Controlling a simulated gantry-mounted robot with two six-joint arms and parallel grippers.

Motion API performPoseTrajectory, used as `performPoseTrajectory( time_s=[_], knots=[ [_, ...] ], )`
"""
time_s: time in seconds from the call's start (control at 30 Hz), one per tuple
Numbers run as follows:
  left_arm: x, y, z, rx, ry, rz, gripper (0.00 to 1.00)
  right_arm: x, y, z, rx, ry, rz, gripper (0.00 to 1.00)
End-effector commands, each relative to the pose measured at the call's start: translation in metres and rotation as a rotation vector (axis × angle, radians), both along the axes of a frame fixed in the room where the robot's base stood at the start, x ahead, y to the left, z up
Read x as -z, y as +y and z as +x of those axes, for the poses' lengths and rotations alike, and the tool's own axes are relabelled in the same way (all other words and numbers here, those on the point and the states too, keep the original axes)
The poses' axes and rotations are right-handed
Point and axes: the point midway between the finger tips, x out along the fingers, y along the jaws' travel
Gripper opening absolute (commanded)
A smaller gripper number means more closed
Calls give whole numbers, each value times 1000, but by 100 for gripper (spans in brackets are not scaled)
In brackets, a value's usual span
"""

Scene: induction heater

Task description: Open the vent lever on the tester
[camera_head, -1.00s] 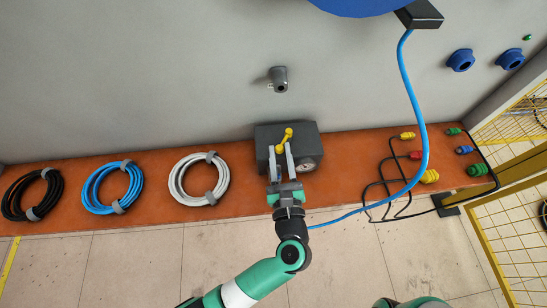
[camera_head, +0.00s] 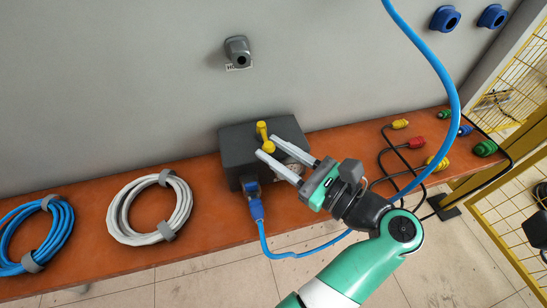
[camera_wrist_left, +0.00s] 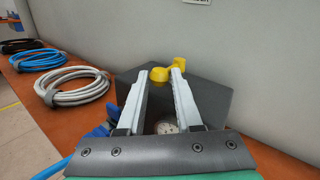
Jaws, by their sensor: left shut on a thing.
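The tester (camera_head: 236,150) is a dark grey box on the orange bench. Its yellow vent lever (camera_head: 262,131) stands on top, its near end tilted slightly right in the head view. My left gripper (camera_head: 280,160) reaches in from the lower right, with its fingertips at the near end of the lever. In the left wrist view, the yellow lever (camera_wrist_left: 160,74) sits between the fingertips, and the gripper is shut on it. The round gauge (camera_wrist_left: 166,127) shows between the fingers. A blue plug (camera_head: 255,205) with a blue hose is in the tester's front. My right gripper is out of view.
White (camera_head: 150,208) and blue (camera_head: 38,236) coils lie left of the tester. Black cables with coloured connectors (camera_head: 416,143) lie to the right. A grey wall fitting (camera_head: 237,50) is above the tester. The blue hose (camera_head: 455,90) hangs at right.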

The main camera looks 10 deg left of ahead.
Motion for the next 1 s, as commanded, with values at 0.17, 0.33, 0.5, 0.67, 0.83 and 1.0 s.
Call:
performPoseTrajectory(
  time_s=[0.17, 0.33, 0.5, 0.67, 0.83, 1.0],
  knots=[
    [2, 1, 0, -23, 3, 3, 0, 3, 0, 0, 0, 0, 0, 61],
    [1, 1, 0, -28, 1, 5, 0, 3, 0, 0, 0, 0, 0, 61],
    [0, 1, 0, -29, -2, 6, 0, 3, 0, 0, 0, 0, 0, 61],
    [-1, 1, 0, -29, -3, 6, 45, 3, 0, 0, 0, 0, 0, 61],
    [-1, 0, 0, -28, -2, 5, 63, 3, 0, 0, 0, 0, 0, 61],
    [-1, 0, -1, -27, -3, 5, 63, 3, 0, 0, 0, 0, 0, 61]
  ],
)
